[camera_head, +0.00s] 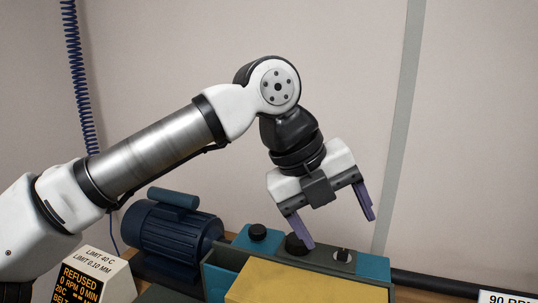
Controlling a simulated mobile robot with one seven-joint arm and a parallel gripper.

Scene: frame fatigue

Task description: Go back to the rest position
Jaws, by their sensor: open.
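My gripper (334,223) has two purple fingers spread apart, with nothing between them. It hangs tilted above a teal machine (372,267) with black knobs. The left fingertip overlaps a black knob (296,243) in the picture; I cannot tell whether they touch. The right fingertip is in front of the plain wall, above the machine's right end. My arm reaches in from the left, bent at the elbow.
A dark blue motor (172,230) stands behind my arm. A display box (98,275) reading "REFUSED" is at the lower left. A yellow block (305,285) fills the lower middle. A black bar (440,283) runs right. The upper right is clear.

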